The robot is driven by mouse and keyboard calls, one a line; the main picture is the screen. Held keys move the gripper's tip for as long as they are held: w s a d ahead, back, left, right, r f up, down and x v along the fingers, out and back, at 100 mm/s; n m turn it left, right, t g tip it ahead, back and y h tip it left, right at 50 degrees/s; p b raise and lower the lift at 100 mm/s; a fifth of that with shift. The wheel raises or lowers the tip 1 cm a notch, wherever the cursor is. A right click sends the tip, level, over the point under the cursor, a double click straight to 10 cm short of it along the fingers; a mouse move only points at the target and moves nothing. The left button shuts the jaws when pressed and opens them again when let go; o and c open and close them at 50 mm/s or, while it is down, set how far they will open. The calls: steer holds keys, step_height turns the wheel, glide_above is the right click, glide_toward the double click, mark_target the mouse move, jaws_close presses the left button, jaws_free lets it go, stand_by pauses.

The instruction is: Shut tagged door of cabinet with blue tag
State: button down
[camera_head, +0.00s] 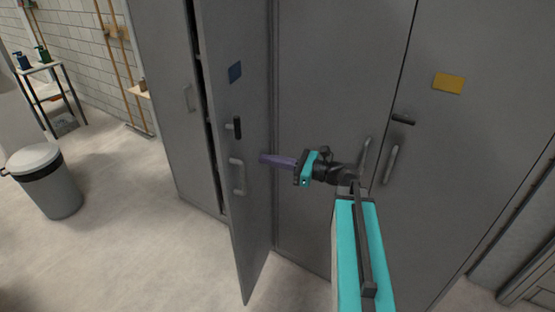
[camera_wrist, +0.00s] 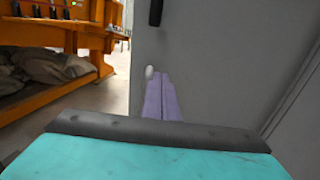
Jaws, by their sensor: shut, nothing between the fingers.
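The tagged door (camera_head: 243,215) is a grey panel standing open, swung out from the cabinet. It carries a blue tag (camera_head: 235,72), a dark latch (camera_head: 237,128) and a grey pull handle (camera_head: 238,177). My gripper (camera_head: 264,159) is shut and empty. Its purple fingers point left at the tagged face, just right of the pull handle. In the wrist view the shut fingers (camera_wrist: 162,76) lie in front of the grey door (camera_wrist: 215,60), beside a pale rounded handle end (camera_wrist: 149,72). I cannot tell whether they touch the door.
A cabinet door with a yellow tag (camera_head: 448,83) stands at the right and looks shut. A grey bin (camera_head: 47,182) and a small table (camera_head: 38,68) are at the left. Open floor (camera_head: 120,235) lies left of the door. An orange shelf (camera_wrist: 70,38) shows in the wrist view.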

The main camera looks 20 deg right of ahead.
mark_target(233, 152)
steer(key=p+x, duration=0.3)
steer(key=x, duration=0.6)
steer(key=shift+a, duration=0.1)
steer(key=shift+w, duration=0.1)
steer(key=shift+w+a, duration=0.1)
steer(key=shift+w, duration=0.05)
